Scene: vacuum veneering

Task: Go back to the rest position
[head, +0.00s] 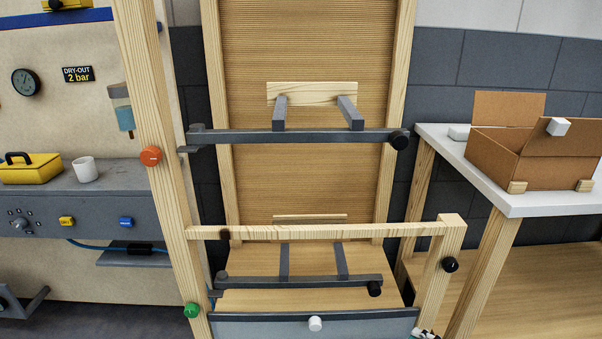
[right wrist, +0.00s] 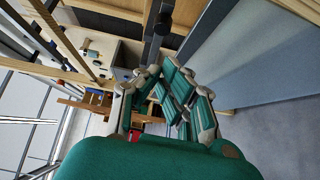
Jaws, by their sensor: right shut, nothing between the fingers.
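My right gripper (right wrist: 160,80) shows in the right wrist view, with teal and grey fingers drawn together and nothing between them. Only a small piece of it (head: 424,335) shows at the bottom edge of the head view, by the foot of the right wooden post. My left gripper is in neither view. A wooden frame (head: 300,232) stands straight ahead in the head view, with dark clamp bars (head: 290,136) across it. A grey-blue drawer front (head: 270,326) with a white knob (head: 315,324) is at its bottom.
To the right, a white-topped table (head: 505,195) carries an open cardboard box (head: 535,155). To the left, a grey bench (head: 100,195) holds a yellow case (head: 30,168) and a white cup (head: 84,169). Wooden posts stand close to my right gripper. Grey floor (right wrist: 265,145) shows in the right wrist view.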

